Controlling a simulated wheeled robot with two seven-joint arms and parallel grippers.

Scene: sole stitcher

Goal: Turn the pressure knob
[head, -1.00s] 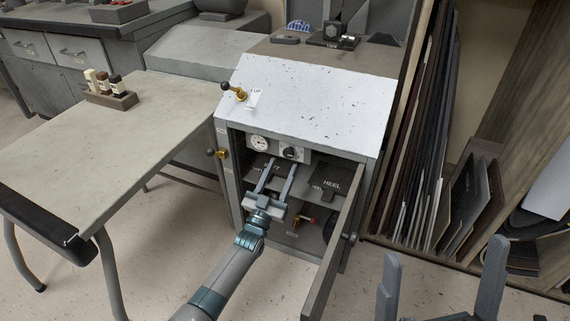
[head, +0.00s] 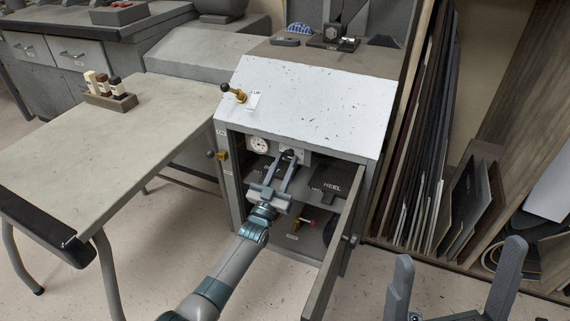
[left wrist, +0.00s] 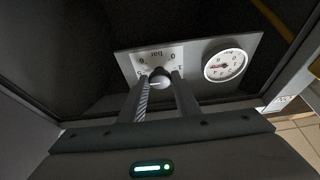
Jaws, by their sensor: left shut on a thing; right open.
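The pressure knob is a small dark knob on a pale panel marked "bar", inside the open cabinet. In the left wrist view the knob (left wrist: 160,77) sits between the two fingertips. My left gripper (head: 288,156) reaches into the cabinet, and its fingers are shut on the knob; the fingertips also show in the left wrist view (left wrist: 160,84). In the head view the fingers hide most of the knob. A round white gauge (head: 259,144) is beside it on the same panel, also in the left wrist view (left wrist: 225,65). My right gripper (head: 459,265) is open and empty at the lower right.
The cabinet door (head: 335,245) stands open to the right of my left arm. A shelf with a block marked "HEEL" (head: 331,187) lies below the panel. A grey table (head: 110,150) stands at the left.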

